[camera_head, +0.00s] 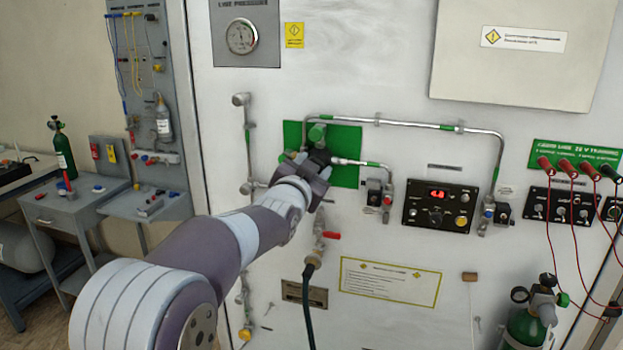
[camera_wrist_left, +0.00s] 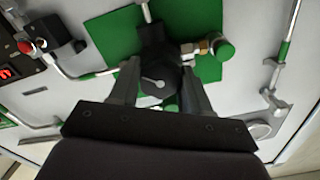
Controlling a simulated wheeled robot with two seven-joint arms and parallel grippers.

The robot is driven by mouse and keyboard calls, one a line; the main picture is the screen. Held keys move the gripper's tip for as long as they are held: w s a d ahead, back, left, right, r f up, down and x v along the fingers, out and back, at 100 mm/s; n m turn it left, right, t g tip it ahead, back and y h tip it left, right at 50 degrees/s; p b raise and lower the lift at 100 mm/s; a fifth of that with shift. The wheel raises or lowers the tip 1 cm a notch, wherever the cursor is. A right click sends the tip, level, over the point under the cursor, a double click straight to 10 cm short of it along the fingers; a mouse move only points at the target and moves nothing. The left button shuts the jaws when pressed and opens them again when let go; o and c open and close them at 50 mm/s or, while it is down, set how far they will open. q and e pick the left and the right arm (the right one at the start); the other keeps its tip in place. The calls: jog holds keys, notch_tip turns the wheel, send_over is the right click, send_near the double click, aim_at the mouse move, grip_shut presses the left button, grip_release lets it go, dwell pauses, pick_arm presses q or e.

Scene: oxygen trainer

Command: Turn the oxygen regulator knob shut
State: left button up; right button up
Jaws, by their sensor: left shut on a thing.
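The oxygen regulator knob is a dark round knob with a light pointer mark; it shows in the left wrist view (camera_wrist_left: 160,82) on the regulator over the green panel. The green panel (camera_head: 345,140) is on the white wall in the head view. My left gripper (camera_head: 318,160) is at the regulator there and largely hides the knob. In the left wrist view my left gripper (camera_wrist_left: 160,92) has one finger on each side of the knob and is shut on it. A green cap (camera_wrist_left: 223,50) sits beside the knob. My right gripper is not in view.
Metal pipes (camera_head: 410,123) run around the panel. A black control box (camera_head: 440,207) with a red display is to the right. A red-handled valve (camera_head: 331,235) and dark hose hang below. A green cylinder (camera_head: 525,328) stands at lower right. A side table (camera_head: 75,205) is at left.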

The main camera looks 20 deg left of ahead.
pick_arm(q)
jog(key=n, duration=0.2)
jog(key=shift+n+b, duration=0.4)
jog(key=n, duration=0.2)
jog(key=shift+r+n, duration=0.1)
jog(key=shift+n, duration=0.3)
jog(key=n, duration=0.2)
jog(key=shift+r+n, duration=0.1)
jog(key=shift+n, duration=0.2)
jog(key=n, duration=0.3)
jog(key=shift+r+n, duration=0.15)
jog(key=shift+n, duration=0.15)
jog(key=n, duration=0.3)
jog(key=shift+a+n, duration=0.1)
jog(key=shift+n, duration=0.2)
jog(key=n+p, duration=0.1)
jog(key=n, duration=0.2)
jog(key=shift+r+n, duration=0.1)
jog(key=shift+n, duration=0.3)
jog(key=n, duration=0.4)
jog(key=shift+p, duration=0.3)
jog(key=shift+n, duration=1.5)
jog(key=shift+f, duration=0.2)
